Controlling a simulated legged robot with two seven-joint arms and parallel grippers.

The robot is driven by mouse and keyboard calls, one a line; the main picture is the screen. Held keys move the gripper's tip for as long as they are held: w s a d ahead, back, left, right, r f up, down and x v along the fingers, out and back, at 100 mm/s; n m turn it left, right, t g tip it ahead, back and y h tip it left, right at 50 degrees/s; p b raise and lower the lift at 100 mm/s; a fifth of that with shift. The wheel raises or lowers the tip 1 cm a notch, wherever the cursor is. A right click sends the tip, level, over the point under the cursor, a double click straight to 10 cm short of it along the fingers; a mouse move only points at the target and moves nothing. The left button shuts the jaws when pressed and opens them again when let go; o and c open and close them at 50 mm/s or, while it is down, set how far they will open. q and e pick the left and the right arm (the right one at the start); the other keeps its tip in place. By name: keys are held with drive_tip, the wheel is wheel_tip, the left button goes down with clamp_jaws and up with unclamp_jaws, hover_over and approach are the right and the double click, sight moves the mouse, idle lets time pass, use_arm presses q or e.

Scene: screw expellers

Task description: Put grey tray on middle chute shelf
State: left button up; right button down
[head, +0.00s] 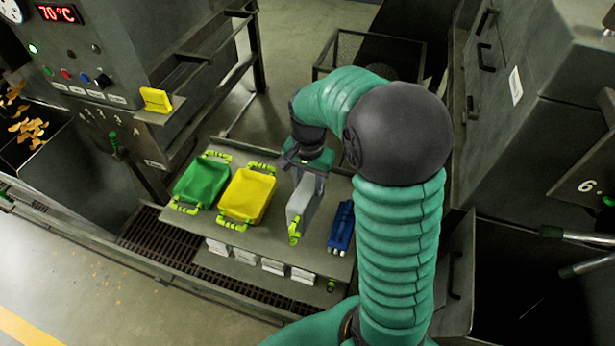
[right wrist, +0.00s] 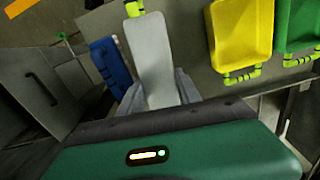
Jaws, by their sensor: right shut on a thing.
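The grey tray (head: 303,203) is tilted on edge in the head view, with a lime-green handle at its lower end. My right gripper (head: 308,165) is shut on the grey tray at its upper end, above the low table. In the right wrist view the grey tray (right wrist: 152,60) extends away from the gripper (right wrist: 160,95), its far handle at the top. Whether the tray touches the table is unclear. My left gripper is not in view.
A green tray (head: 201,182) and a yellow tray (head: 246,194) lie on the table (head: 185,222), left of the grey one. A blue item (head: 341,227) lies to its right. White blocks (head: 245,257) sit beneath. A machine stands left, a dark cabinet (head: 560,90) right.

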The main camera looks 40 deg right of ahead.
drive_tip(key=s+a+r+b, duration=0.1)
drive_tip(key=s+a, duration=0.6)
drive_tip(key=s, duration=0.1)
drive_tip(key=shift+s+a+r+b, duration=0.15)
drive_tip(key=shift+s+a+b, duration=0.15)
drive_tip(key=shift+a+b, duration=0.1)
